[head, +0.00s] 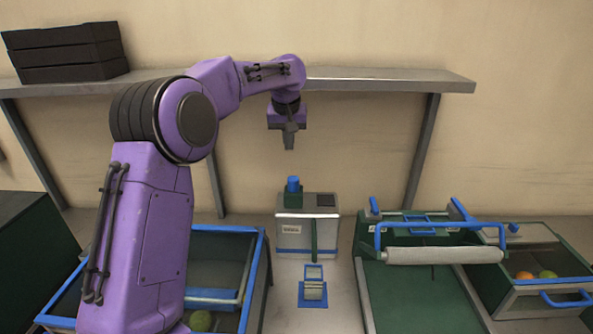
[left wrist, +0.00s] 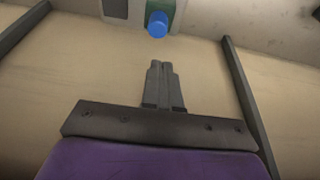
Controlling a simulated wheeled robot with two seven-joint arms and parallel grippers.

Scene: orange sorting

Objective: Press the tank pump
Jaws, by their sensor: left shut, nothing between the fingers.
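The tank (head: 307,226) is a grey and green box standing on the counter below the shelf, with a white label on its front. Its blue pump knob (head: 293,184) stands up from the left part of its top. The knob also shows as a blue round cap (left wrist: 157,24) at the top of the left wrist view. My left gripper (head: 289,142) points down above the knob, with a clear gap between them. Its fingers are shut and empty, and they show together in the left wrist view (left wrist: 161,72). My right gripper is not in view.
A blue-rimmed bin (head: 262,262) with a green fruit stands at the left, partly behind my arm. A small blue stand (head: 313,290) sits before the tank. A green conveyor with a roller (head: 445,256) and a crate with fruit (head: 548,287) are at the right. A shelf (head: 390,81) runs behind.

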